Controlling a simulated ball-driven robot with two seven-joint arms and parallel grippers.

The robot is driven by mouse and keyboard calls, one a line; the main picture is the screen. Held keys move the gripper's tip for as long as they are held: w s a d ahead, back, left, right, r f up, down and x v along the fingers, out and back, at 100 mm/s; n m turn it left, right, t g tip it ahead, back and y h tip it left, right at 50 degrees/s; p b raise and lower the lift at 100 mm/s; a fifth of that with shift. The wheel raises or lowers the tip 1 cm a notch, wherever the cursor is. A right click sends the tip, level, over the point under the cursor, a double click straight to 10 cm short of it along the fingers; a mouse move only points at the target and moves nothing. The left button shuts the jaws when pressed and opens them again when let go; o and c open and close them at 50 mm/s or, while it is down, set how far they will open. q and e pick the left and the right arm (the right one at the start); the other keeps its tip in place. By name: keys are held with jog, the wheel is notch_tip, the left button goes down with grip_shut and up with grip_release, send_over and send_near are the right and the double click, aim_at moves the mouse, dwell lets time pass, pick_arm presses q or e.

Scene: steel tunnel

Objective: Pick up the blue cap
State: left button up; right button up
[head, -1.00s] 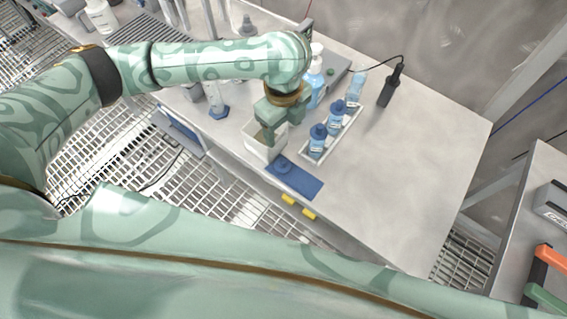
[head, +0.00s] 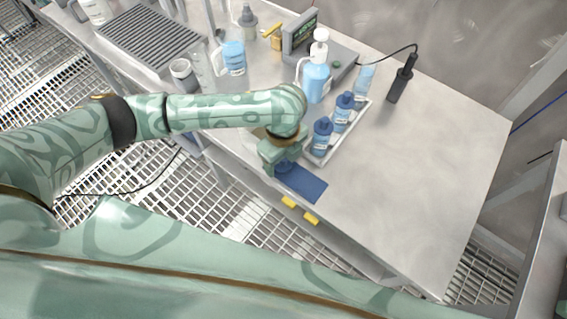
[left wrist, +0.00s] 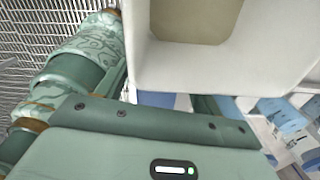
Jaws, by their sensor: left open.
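The blue cap (head: 284,169) lies on the blue mat (head: 308,187) near the table's front edge. In the head view my left gripper (head: 281,163) is low over the mat's left end, right at the cap, and hides most of it. The gripper is open; I cannot tell whether its fingers touch the cap. In the left wrist view the cap cannot be made out; a strip of the blue mat (left wrist: 156,99) shows behind the gripper body. My right gripper is not in view.
A white box (left wrist: 225,75) stands close beside the left gripper, mostly hidden in the head view. A pump bottle (head: 316,82) stands behind. The table's right side (head: 430,150) is clear.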

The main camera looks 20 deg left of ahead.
pick_arm(q)
jog(key=shift+f, duration=0.15)
jog(key=c, duration=1.1)
jog(key=shift+o, duration=0.2)
jog(key=shift+r+p, duration=0.45)
jog(key=shift+r, duration=0.1)
notch_tip(320, 180, up, 3)
jog(key=shift+f+p, duration=0.1)
jog(key=shift+p, duration=0.85)
jog(key=s+d+r+p, duration=0.4)
jog(key=s+r+p, duration=0.3)
jog(key=s, duration=0.6)
notch_tip(320, 180, up, 2)
jog(key=shift+s+r, duration=0.1)
jog(key=shift+s, duration=0.15)
